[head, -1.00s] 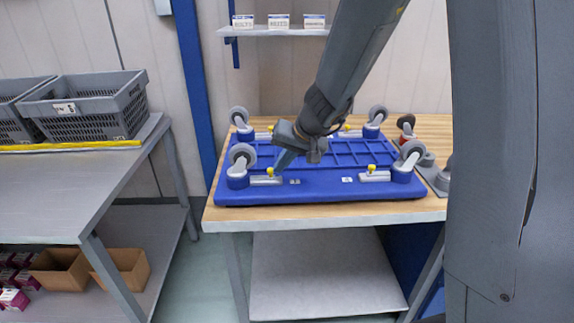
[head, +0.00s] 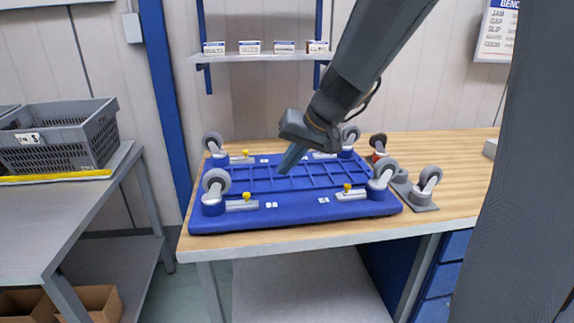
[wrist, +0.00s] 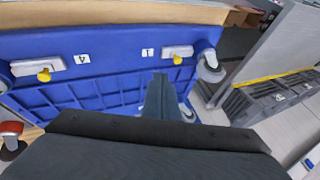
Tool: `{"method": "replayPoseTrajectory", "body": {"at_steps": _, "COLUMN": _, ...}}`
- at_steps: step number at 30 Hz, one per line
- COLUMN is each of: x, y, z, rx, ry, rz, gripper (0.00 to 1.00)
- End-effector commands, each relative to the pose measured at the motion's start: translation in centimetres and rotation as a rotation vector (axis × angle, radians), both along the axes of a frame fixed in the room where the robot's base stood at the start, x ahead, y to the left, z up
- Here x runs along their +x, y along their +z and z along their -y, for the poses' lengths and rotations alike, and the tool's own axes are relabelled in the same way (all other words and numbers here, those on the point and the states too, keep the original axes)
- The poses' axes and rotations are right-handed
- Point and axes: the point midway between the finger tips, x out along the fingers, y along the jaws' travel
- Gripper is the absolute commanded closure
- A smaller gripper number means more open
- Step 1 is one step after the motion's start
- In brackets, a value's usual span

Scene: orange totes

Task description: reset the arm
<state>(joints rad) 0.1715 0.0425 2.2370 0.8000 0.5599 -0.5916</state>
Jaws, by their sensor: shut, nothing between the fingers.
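My gripper (head: 291,158) hangs over the middle of an upturned blue dolly (head: 300,208) on the wooden workbench. Its fingers are together with nothing between them, pointing down and slightly left. In the wrist view the fingers (wrist: 160,98) show above the dolly's blue ribbed underside (wrist: 110,95). The dolly has grey casters at its corners, such as the front left one (head: 215,188), and yellow-knobbed latches (head: 246,200) beside them. I cannot tell how high the fingers are above the ribs.
Loose casters (head: 426,190) stand on the workbench (head: 450,165) right of the dolly. A shelf (head: 260,57) with small boxes is on the wall behind. A grey table (head: 60,215) with a grey crate (head: 65,138) stands at left. The bench's right part is mostly clear.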

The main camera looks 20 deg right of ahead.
Motion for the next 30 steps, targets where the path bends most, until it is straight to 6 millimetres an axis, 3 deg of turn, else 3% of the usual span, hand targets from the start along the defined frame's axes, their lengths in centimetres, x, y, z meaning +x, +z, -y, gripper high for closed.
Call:
{"method": "replayPoseTrajectory", "body": {"at_steps": 14, "x": -0.8, "y": -0.4, "z": 0.0, "rx": -0.009, "ry": 0.007, "rz": -0.018, "gripper": 1.0}}
{"method": "replayPoseTrajectory", "body": {"at_steps": 17, "x": -3.1, "y": -2.6, "z": -0.5, "rx": -0.046, "ry": 0.028, "rz": -0.079, "gripper": 1.0}}
{"method": "replayPoseTrajectory", "body": {"at_steps": 24, "x": -13.0, "y": -10.2, "z": -0.5, "rx": -0.234, "ry": 0.122, "rz": -0.299, "gripper": 1.0}}
{"method": "replayPoseTrajectory", "body": {"at_steps": 30, "x": -18.2, "y": -13.2, "z": 0.4, "rx": -0.353, "ry": 0.182, "rz": -0.386, "gripper": 1.0}}
